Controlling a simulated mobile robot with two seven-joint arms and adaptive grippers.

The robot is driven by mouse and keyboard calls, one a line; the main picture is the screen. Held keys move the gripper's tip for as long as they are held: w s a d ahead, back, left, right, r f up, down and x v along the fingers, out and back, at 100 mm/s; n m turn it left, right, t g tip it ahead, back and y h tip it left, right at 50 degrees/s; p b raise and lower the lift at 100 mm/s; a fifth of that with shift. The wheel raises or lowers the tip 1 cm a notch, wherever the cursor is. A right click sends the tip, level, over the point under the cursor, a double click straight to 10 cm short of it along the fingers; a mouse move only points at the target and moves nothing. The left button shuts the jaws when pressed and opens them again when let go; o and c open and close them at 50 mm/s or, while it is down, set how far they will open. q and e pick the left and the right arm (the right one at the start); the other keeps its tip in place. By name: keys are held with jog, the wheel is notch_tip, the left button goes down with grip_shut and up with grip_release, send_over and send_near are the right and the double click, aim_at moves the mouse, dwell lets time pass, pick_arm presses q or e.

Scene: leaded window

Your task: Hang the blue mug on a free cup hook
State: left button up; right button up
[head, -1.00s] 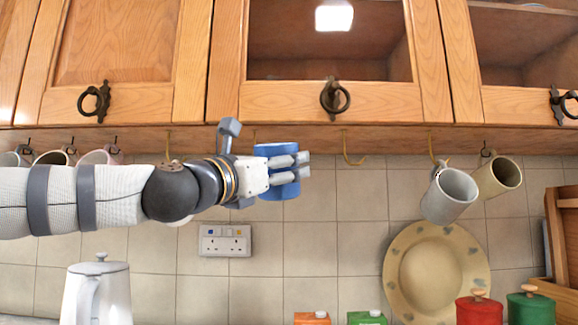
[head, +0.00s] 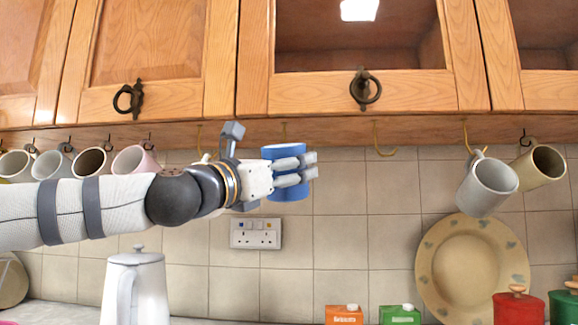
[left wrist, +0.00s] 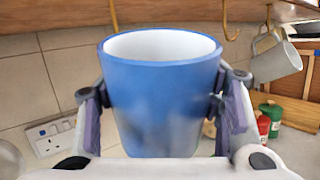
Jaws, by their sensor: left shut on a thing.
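The blue mug (head: 284,152) is upright in my left gripper (head: 300,170), just below the underside of the wall cupboard. In the left wrist view the blue mug (left wrist: 160,95) fills the middle, white inside, with the fingers of my left gripper (left wrist: 160,110) pressed on both its sides. Its handle is not visible. An empty brass cup hook (head: 382,140) hangs to the right of the mug. Another hook (head: 285,132) is right above or behind the mug, and one (head: 198,138) is to its left. My right gripper is not in view.
A white mug (head: 487,188) and a beige mug (head: 540,166) hang at the right. Several mugs, one pink (head: 135,161), hang at the left. A kettle (head: 136,290), cartons (head: 344,315), red canister (head: 518,308) and plate (head: 470,265) stand below. The cupboard's underside (head: 330,132) limits room above.

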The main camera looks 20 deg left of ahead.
pick_arm(q)
jog(key=o, duration=1.5)
jog(key=v, duration=1.2)
